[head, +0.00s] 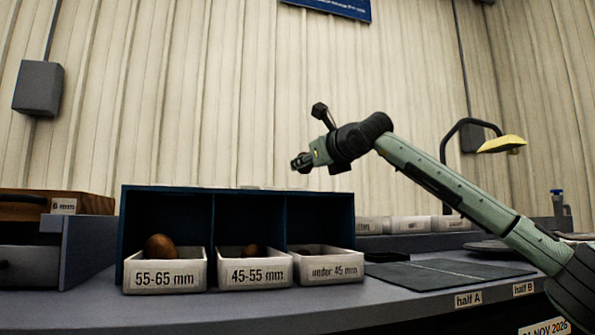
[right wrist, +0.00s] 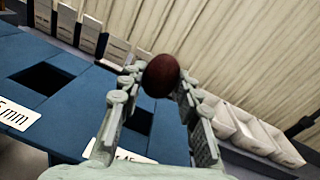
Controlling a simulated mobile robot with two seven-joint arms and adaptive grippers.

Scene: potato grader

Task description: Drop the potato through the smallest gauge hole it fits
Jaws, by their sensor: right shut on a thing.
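A dark reddish-brown potato (right wrist: 160,74) is pinched between the fingertips of my right gripper (right wrist: 159,82). In the head view my right gripper (head: 301,162) is raised above the dark blue gauge box (head: 183,190). In the right wrist view the blue gauge top (right wrist: 70,112) shows below the potato. It has a square hole (right wrist: 40,78) at the left and another hole (right wrist: 138,121) partly hidden behind the fingers. The hole labels are partly cut off or covered. My left gripper is in neither view.
Under the box stand white trays marked 55-65 mm (head: 165,276), 45-55 mm (head: 254,274) and under 45 mm (head: 325,267). A wooden crate (head: 85,202) is at the left. Dark mats (head: 425,276) lie at the right. More white bins (right wrist: 250,134) stand behind.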

